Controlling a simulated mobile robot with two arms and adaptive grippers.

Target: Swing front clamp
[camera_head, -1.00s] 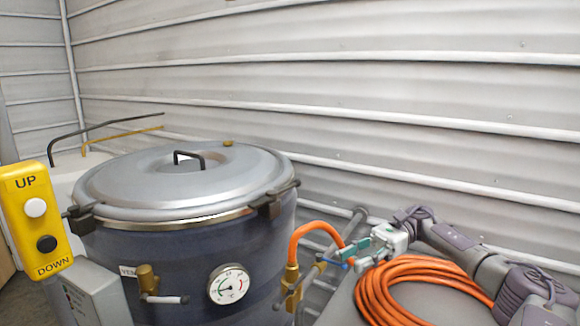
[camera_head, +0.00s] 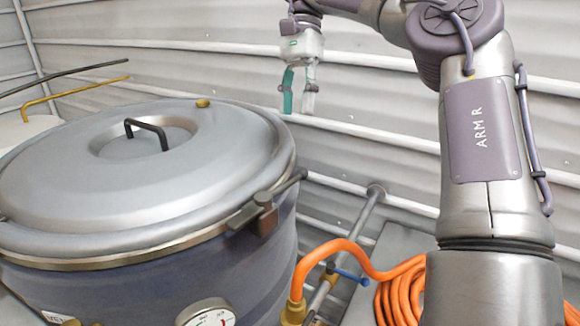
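A round hopper vessel (camera_head: 240,268) with a domed grey lid (camera_head: 70,190) fills the left half of the head view. A dark clamp (camera_head: 262,214) sits on the lid rim at the right front, its lever pointing up to the right along the rim. My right gripper (camera_head: 299,102) hangs in the air behind and above the clamp, fingers pointing down. My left gripper is not in view.
The lid has a black handle (camera_head: 147,133) and a small brass knob (camera_head: 203,103). An orange hose (camera_head: 338,246) runs from a brass fitting at the vessel's front right to a coil (camera_head: 398,296). A dial gauge (camera_head: 208,314) is at the bottom. A corrugated wall (camera_head: 365,130) stands behind.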

